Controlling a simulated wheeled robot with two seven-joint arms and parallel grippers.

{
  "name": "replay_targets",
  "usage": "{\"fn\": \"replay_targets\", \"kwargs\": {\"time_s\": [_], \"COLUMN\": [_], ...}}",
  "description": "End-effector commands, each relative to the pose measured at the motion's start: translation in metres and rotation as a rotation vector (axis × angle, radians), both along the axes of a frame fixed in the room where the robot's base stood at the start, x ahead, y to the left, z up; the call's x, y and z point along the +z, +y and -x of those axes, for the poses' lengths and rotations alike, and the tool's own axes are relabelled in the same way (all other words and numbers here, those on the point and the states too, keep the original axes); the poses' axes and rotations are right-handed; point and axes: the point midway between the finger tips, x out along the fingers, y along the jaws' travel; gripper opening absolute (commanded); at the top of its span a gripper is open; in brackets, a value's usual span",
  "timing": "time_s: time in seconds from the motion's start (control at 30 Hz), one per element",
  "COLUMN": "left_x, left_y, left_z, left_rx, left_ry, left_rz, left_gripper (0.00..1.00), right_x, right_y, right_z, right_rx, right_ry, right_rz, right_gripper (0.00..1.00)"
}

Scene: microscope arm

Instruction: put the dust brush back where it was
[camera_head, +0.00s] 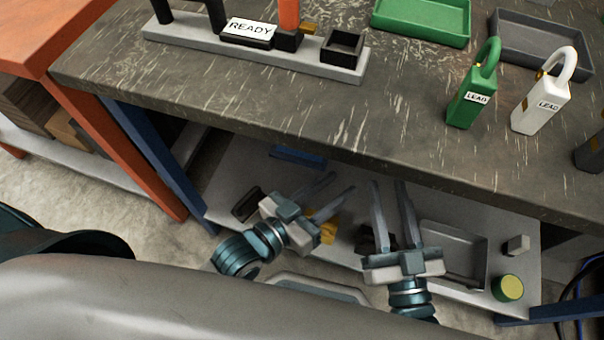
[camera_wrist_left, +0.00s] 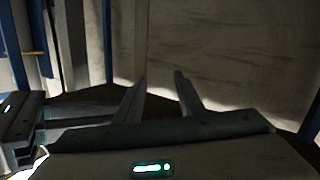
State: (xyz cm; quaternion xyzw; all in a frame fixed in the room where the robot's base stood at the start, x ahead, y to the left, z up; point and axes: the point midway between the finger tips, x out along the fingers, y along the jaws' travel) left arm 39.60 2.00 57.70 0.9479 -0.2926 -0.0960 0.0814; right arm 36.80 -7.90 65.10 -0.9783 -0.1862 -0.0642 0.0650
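I cannot make out a dust brush for certain in either view. A grey rack (camera_head: 200,50) on the bench carries a READY sign (camera_head: 249,29), an orange upright piece (camera_head: 289,14) cut off by the top edge, and an empty-looking black square holder (camera_head: 342,47). My left gripper (camera_head: 340,183) is open and empty, low in front of the bench edge and above the lower shelf. Its spread fingers also show in the left wrist view (camera_wrist_left: 160,77). My right gripper (camera_head: 389,183) is open and empty beside it, fingers pointing toward the bench.
Green (camera_head: 458,104) and white (camera_head: 543,103) padlock-shaped blocks labelled LEAD stand on the bench. A green tray (camera_head: 422,32) and a grey tray (camera_head: 553,55) lie behind. The lower shelf (camera_head: 225,190) holds a grey bin (camera_head: 466,277) and small items. The bench's front left is clear.

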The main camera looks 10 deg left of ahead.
Motion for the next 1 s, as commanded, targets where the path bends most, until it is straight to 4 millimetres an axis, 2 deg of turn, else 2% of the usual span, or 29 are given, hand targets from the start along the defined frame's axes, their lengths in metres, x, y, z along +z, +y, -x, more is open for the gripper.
{"fn": "replay_targets", "kwargs": {"time_s": [0.1, 0.2, 0.3, 0.47, 1.0], "left_x": [0.034, 0.056, 0.068, 0.075, 0.074], "left_y": [0.025, 0.044, 0.055, 0.061, 0.06], "left_z": [0.012, 0.02, 0.026, 0.029, 0.029], "left_rx": [0.115, 0.186, 0.227, 0.247, 0.244], "left_ry": [-0.135, -0.225, -0.278, -0.307, -0.303], "left_rz": [0.039, 0.042, 0.038, 0.035, 0.036], "left_gripper": [0.35, 0.35, 0.35, 0.35, 0.35], "right_x": [0.0, 0.0, 0.0, 0.0, -0.001], "right_y": [0.0, 0.0, 0.0, 0.0, 0.0], "right_z": [0.0, 0.0, 0.0, 0.0, 0.0], "right_rx": [0.0, 0.0, 0.0, 0.0, 0.0], "right_ry": [0.001, 0.001, 0.001, 0.001, 0.001], "right_rz": [0.0, 0.0, 0.0, 0.0, 0.0], "right_gripper": [0.31, 0.31, 0.31, 0.31, 0.31]}}
